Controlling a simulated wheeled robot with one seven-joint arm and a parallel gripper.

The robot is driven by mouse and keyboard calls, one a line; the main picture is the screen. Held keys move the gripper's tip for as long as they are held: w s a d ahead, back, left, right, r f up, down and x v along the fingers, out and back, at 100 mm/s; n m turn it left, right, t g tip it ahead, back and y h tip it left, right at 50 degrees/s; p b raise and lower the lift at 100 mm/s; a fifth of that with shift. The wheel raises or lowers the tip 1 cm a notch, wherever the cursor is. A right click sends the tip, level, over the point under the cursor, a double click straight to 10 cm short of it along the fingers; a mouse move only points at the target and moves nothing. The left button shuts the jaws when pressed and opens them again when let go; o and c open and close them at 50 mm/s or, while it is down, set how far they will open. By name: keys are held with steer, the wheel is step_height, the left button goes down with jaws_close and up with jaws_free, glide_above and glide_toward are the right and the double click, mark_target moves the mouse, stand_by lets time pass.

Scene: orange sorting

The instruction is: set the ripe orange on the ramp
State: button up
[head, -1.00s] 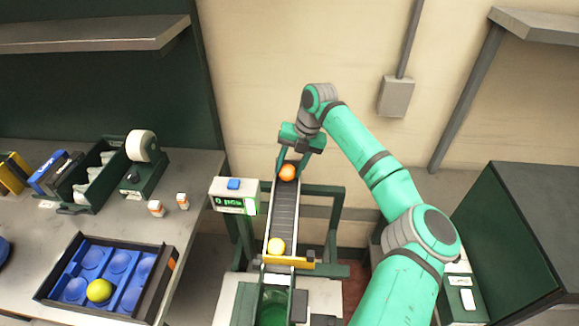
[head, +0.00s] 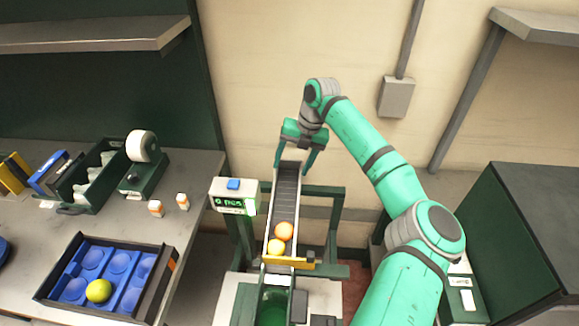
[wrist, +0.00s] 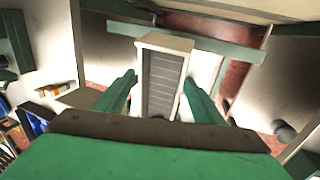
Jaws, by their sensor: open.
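The ripe orange (head: 284,231) is on the ramp (head: 287,190), near its lower end. It lies close to a yellow fruit (head: 275,247) at the ramp's yellow stop bar (head: 290,261); I cannot tell whether the two touch. My gripper (head: 295,167) is open and empty over the upper end of the ramp. In the wrist view its two green fingers (wrist: 157,97) stand apart on either side of the ramp (wrist: 161,82), and no fruit shows between them.
A blue tray (head: 130,301) with a yellow-green fruit (head: 99,290) lies on the left table. A counter box with a blue button (head: 234,195) stands left of the ramp. Two small bottles (head: 155,208) and a tape dispenser (head: 145,165) stand behind the tray.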

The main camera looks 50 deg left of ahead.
step_height(320, 180, up, 8)
steer(key=shift+s+a+f, duration=0.2)
steer(key=shift+s+f, duration=0.05)
stand_by(0.6)
steer(key=shift+w, duration=0.1)
stand_by(0.5)
